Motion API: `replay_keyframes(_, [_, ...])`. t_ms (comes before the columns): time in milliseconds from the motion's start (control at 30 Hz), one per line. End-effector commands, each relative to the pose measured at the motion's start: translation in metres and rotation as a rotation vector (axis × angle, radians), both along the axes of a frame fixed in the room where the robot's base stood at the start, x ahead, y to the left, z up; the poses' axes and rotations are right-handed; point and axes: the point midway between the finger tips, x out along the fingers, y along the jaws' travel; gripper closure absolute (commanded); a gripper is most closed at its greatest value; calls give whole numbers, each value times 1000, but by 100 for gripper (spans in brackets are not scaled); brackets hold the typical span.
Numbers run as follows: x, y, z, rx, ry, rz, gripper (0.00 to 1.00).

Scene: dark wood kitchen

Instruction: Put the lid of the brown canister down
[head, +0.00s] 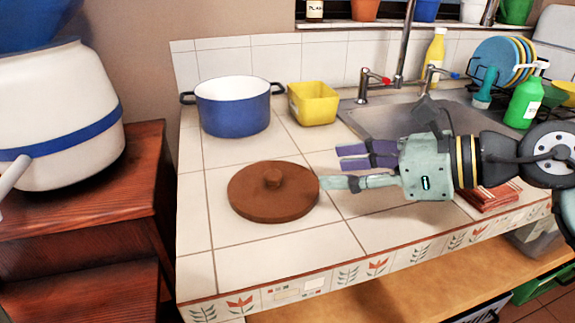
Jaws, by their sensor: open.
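A round brown lid (248,203) with a small knob on top lies flat on the white tiled counter. My gripper (330,168) is just to the right of the lid, pointing left, with its fingers apart and nothing between them. The tip of its nearer finger appears at the lid's right edge; I cannot tell whether it touches. No brown canister body can be made out.
A blue pot (233,112) and a yellow square container (313,106) stand behind the lid. The sink (385,118) is at the back right, with a green bottle (524,103) and a dish rack beyond. The counter's front left is clear.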

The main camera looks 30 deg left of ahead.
Motion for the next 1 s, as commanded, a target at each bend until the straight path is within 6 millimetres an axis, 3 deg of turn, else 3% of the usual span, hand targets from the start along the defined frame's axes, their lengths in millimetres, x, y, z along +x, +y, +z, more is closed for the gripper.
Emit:
replay_keyframes(333, [-5, 41, -21, -13, 11, 6, 51])
replay_keyframes(567, [-8, 59, -25, -12, 9, 6, 51])
replay_keyframes(800, [-15, 92, -33, -11, 8, 6, 51])
replay_keyframes(1000, [-14, 100, -38, -8, 8, 4, 51])
